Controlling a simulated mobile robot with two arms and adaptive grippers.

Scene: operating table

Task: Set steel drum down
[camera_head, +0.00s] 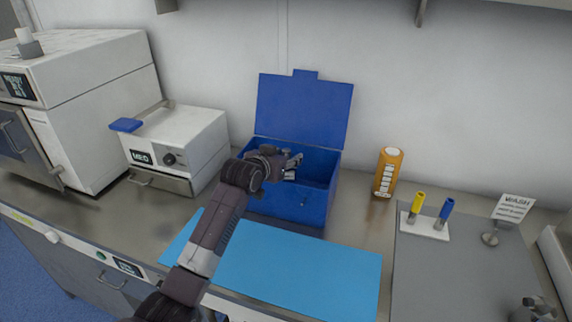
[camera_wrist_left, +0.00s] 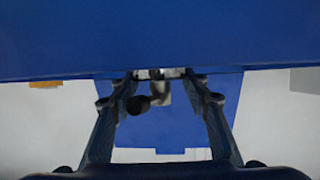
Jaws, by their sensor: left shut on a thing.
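My left gripper (camera_head: 291,164) is above the open blue box (camera_head: 290,205), near its opening, with the arm coming in over the blue mat. In the left wrist view its two fingers (camera_wrist_left: 160,80) are closed in on a small silvery metal piece (camera_wrist_left: 163,91) with a dark round end. This may be the steel drum; its full shape is hidden by the fingers and too small to tell. The box's blue wall fills the top of that view. My right gripper (camera_head: 537,307) seems to show only in part at the bottom right corner.
The raised box lid (camera_head: 303,110) stands behind the gripper. A white device (camera_head: 185,140) is left of the box, and an orange bottle (camera_head: 388,172) is right of it. The light-blue mat (camera_head: 290,270) in front is bare beside my arm.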

